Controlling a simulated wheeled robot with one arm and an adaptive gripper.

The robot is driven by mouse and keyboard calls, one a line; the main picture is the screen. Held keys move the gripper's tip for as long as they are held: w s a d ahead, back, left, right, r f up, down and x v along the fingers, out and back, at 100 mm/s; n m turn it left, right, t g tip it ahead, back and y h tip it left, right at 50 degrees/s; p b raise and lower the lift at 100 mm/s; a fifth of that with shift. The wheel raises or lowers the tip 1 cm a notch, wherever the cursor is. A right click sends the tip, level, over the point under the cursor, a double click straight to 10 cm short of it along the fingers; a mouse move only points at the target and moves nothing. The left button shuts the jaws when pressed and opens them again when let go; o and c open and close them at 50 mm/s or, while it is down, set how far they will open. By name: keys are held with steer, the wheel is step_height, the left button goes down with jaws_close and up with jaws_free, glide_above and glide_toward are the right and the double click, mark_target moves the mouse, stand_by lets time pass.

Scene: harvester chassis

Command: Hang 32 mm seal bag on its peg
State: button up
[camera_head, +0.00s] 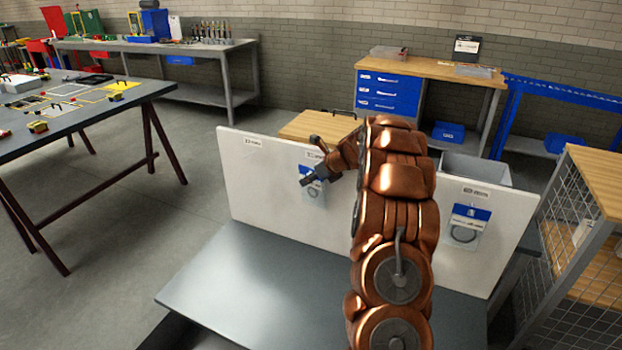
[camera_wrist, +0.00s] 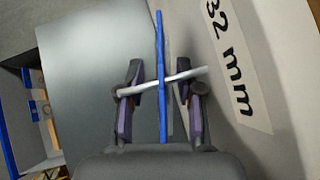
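The seal bag, with a blue top and clear lower part, hangs upright at the middle of the white board in the head view (camera_head: 313,193). In the wrist view the bag (camera_wrist: 162,45) is a thin blue strip seen edge-on. A pale peg (camera_wrist: 181,76) crosses the strip and appears to pass through it. A "32 mm" label (camera_wrist: 236,70) is on the board beside it. My gripper (camera_wrist: 160,95) has its fingers spread on either side of the bag, with gaps showing. In the head view my gripper (camera_head: 316,176) partly covers the bag's top.
The white board (camera_head: 270,195) stands on a grey bench top (camera_head: 255,285). Another blue-topped bag (camera_head: 467,226) hangs at the board's right under a label. A label (camera_head: 253,142) marks the left part, where no bag hangs. A wire-mesh cart (camera_head: 580,255) stands close on the right.

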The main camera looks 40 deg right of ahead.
steer(key=shift+d, duration=0.15)
steer(key=shift+s, duration=0.1)
steer(key=shift+s+d+r, duration=0.1)
steer(key=shift+r, duration=0.05)
steer(key=v, duration=1.1)
steer(key=shift+s+r, duration=0.2)
steer(key=shift+s, duration=0.05)
steer(key=s+a+r+n+g+y, duration=0.15)
steer(key=s+a+n, duration=0.3)
steer(key=a, duration=0.55)
steer(key=s+a+n+g, duration=0.2)
steer(key=s+a+n, duration=0.3)
steer(key=a, duration=0.5)
steer(key=s+a+n+g, duration=0.25)
steer(key=a+n, duration=0.35)
steer(key=a, duration=0.4)
steer(key=s+a+f+n+g+h, duration=0.1)
steer(key=s+a+n+g+h, duration=0.1)
steer(key=s+n, duration=0.6)
steer(key=s+a+f+n+g+h, duration=0.2)
steer(key=s+n, duration=0.7)
steer(key=s, duration=1.3)
steer(key=a, duration=0.2)
steer(key=shift+a+f, duration=0.15)
steer(key=shift+a, duration=0.25)
